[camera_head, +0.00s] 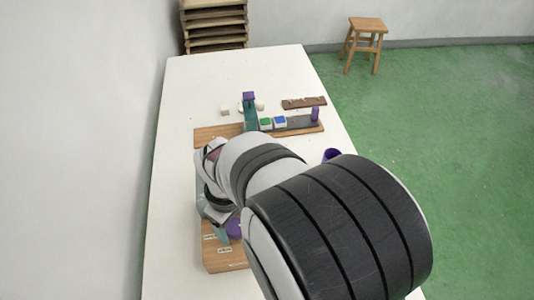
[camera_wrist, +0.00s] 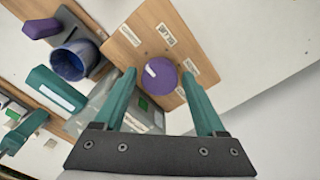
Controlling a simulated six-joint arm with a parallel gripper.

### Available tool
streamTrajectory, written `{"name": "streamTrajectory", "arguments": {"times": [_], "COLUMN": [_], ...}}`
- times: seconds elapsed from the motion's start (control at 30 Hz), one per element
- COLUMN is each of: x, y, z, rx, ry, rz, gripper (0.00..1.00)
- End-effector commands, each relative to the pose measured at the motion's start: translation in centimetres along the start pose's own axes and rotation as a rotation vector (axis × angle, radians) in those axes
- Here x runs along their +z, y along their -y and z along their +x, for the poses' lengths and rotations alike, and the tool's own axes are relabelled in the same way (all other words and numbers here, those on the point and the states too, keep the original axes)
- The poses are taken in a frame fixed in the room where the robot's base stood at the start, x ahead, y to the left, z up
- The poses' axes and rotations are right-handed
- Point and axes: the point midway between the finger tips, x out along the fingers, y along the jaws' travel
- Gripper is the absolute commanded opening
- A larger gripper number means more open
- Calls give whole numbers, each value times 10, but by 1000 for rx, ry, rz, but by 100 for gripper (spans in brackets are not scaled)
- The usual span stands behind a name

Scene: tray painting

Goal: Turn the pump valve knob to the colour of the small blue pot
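The mark lies toward the knob's upper left in the wrist view. My gripper (camera_wrist: 159,74) is open, its two teal fingers on either side of the knob with small gaps showing; I see no grip. In the head view the knob (camera_head: 234,229) shows partly behind my arm. A small white square pot with a blue top (camera_head: 280,121) stands beside a green-topped one (camera_head: 265,123).
A purple cup (camera_head: 332,155) stands right of my arm. A teal post with a purple top (camera_head: 249,97) rises near the two pots. A dark rack (camera_head: 304,102) lies behind them. The white table's far end is clear.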

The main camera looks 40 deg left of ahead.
Motion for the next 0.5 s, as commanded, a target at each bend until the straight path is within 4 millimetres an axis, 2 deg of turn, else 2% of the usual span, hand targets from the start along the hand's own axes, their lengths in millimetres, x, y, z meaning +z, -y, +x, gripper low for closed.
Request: {"name": "streamTrajectory", "arguments": {"times": [0.03,0.37,0.5], "x": [0,0,0], "y": [0,0,0], "z": [0,0,0], "rx": [0,0,-1], "ry": [0,0,0], "rz": [0,0,5], "gripper": [62,2,0]}}
